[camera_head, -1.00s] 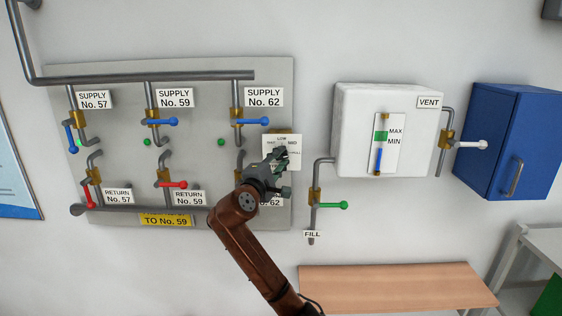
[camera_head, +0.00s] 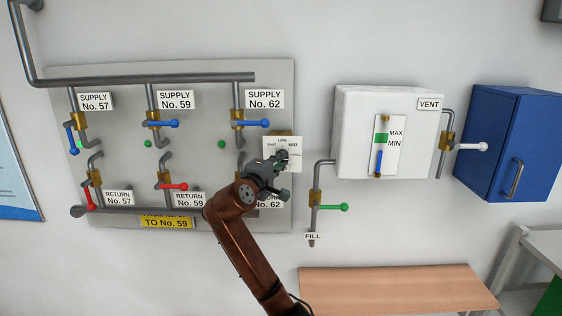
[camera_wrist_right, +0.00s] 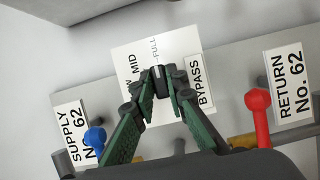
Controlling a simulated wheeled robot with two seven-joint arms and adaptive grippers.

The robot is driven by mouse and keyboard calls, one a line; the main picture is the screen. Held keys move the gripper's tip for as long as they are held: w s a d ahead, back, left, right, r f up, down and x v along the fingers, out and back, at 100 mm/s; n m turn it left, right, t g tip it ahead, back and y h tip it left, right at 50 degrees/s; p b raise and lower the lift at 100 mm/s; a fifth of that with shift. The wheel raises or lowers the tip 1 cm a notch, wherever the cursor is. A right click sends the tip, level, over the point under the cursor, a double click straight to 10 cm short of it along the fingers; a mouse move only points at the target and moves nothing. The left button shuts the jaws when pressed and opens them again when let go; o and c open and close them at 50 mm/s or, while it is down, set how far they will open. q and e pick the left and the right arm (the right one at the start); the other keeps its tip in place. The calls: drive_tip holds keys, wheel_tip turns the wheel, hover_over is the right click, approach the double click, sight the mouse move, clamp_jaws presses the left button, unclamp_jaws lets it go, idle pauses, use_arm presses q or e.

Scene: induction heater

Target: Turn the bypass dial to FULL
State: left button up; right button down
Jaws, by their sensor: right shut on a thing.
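The bypass dial's white plate (camera_head: 294,160) is on the right part of the grey panel, with LOW and MID readable in the head view. In the right wrist view the plate (camera_wrist_right: 130,60) shows MID, FULL and a BYPASS label. My right gripper (camera_head: 280,158) is at the plate and hides part of it. In the right wrist view its fingers (camera_wrist_right: 160,88) are closed around the dark dial knob (camera_wrist_right: 158,73). The knob's pointer seems to lie near the FULL line, but its exact setting is hard to tell. My left gripper is not in view.
Beside the dial are the blue supply 62 handle (camera_head: 252,124) and, in the wrist view, a red return 62 handle (camera_wrist_right: 259,112). A green fill handle (camera_head: 332,206) and white tank (camera_head: 360,130) are to the right. A wooden bench top (camera_head: 400,287) is below.

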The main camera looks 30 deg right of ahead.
drive_tip(key=c, duration=1.9)
unclamp_jaws()
drive_tip(key=shift+d, duration=0.1)
drive_tip(key=shift+c, duration=0.2)
drive_tip(key=v, duration=1.2)
